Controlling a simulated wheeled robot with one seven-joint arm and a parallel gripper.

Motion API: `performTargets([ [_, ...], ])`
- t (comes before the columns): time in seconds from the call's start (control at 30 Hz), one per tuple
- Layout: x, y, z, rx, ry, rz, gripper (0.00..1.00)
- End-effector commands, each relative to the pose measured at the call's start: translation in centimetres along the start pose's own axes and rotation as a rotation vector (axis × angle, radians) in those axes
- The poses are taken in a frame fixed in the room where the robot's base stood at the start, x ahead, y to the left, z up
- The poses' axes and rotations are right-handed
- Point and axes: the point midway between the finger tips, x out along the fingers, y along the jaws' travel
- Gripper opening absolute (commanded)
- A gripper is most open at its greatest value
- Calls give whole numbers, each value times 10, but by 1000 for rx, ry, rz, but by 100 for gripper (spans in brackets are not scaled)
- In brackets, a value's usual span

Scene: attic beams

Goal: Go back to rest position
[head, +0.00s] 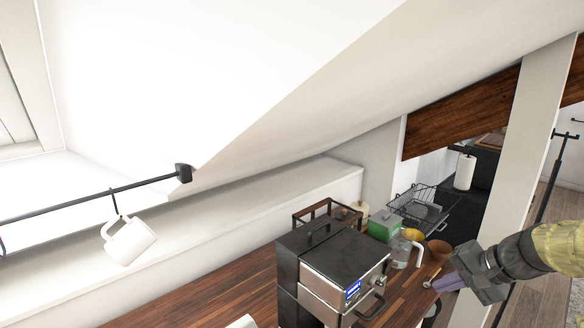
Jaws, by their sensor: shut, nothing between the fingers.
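My gripper (466,274) is at the lower right of the head view, at the end of my arm, which comes in from the right edge. It is shut, with nothing held that I can make out. It is in front of the right end of the wooden counter (210,300). A small lavender shape (446,283) shows just left of it; I cannot tell whether it touches the gripper.
A black and steel oven-like appliance (345,260) stands on the counter, left of my gripper. A glass jug (401,252), green box (383,225) and brown bowl (438,248) sit behind. A pale post (525,130) rises behind my arm. A white mug (130,241) hangs from a black rail.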

Motion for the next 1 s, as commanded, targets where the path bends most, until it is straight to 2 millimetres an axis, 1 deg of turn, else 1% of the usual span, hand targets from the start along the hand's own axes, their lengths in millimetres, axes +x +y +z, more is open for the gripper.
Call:
performTargets([
  [0.03,13,-2,11,-23,-18,38,0],
  [0.2,50,2,46,-112,-55,180,0],
  [0.4,81,10,87,-244,-76,325,0],
  [0.7,110,23,144,-488,-85,480,0],
  [1.0,126,34,196,-765,-81,546,0],
])
